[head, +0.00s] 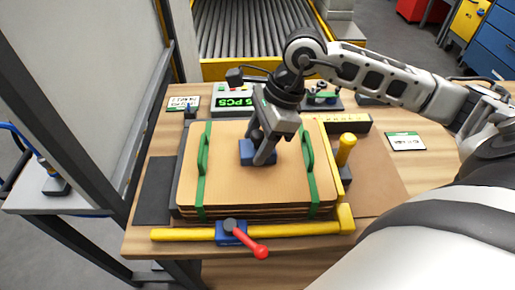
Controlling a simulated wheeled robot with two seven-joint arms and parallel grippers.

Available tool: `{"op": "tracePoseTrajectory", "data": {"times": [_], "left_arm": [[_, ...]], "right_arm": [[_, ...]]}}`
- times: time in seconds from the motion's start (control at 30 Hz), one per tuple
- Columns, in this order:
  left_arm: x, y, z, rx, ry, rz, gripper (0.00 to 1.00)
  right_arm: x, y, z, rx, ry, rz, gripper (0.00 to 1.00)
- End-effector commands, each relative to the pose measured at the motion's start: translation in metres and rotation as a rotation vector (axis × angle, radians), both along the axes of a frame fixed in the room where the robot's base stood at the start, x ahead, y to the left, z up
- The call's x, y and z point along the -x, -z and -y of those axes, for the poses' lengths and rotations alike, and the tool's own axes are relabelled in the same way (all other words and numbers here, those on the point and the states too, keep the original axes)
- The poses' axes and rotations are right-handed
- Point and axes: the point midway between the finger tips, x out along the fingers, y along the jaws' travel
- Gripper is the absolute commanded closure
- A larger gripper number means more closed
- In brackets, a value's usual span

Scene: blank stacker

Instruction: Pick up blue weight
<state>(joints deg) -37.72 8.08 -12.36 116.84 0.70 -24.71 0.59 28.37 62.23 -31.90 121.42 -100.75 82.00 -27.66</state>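The blue weight (247,152) sits on top of the stack of brown sheets (226,185), near the stack's middle. My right gripper (262,150) points down over it, with a finger in front of the weight and its jaws around or right beside it. Part of the weight is hidden behind the finger. I cannot tell whether the fingers press on it. The weight appears to rest on the top sheet. My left gripper is not in view.
Green straps (203,165) with raised handles flank the weight. A yellow post (346,149) stands right of the stack. A yellow bar (290,230) and a red-handled clamp (245,240) lie along the front. A display (233,101) and a roller conveyor (240,30) are behind.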

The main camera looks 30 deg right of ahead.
Motion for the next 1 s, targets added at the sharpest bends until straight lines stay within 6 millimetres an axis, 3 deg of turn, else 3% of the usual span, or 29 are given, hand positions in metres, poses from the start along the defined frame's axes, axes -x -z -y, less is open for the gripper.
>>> {"op": "tracePoseTrajectory", "data": {"times": [0.03, 0.13, 0.17, 0.67, 0.83, 1.0], "left_arm": [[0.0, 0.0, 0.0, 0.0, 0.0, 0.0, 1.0], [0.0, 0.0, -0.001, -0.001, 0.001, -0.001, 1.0], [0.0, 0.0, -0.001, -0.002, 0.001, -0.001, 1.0], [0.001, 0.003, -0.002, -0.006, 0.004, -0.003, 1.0], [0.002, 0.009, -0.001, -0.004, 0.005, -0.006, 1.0], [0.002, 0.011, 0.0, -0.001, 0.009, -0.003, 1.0]], "right_arm": [[0.0, 0.0, 0.0, 0.0, 0.0, 0.0, 0.68], [0.0, 0.0, 0.0, 0.0, 0.0, 0.0, 0.96], [0.0, 0.0, 0.0, 0.0, 0.0, 0.0, 1.0], [-0.001, -0.011, 0.0, -0.002, 0.0, 0.007, 1.0], [-0.002, -0.034, 0.0, -0.002, 0.001, 0.013, 1.0], [0.012, -0.065, 0.027, 0.005, 0.007, 0.01, 1.0]]}}
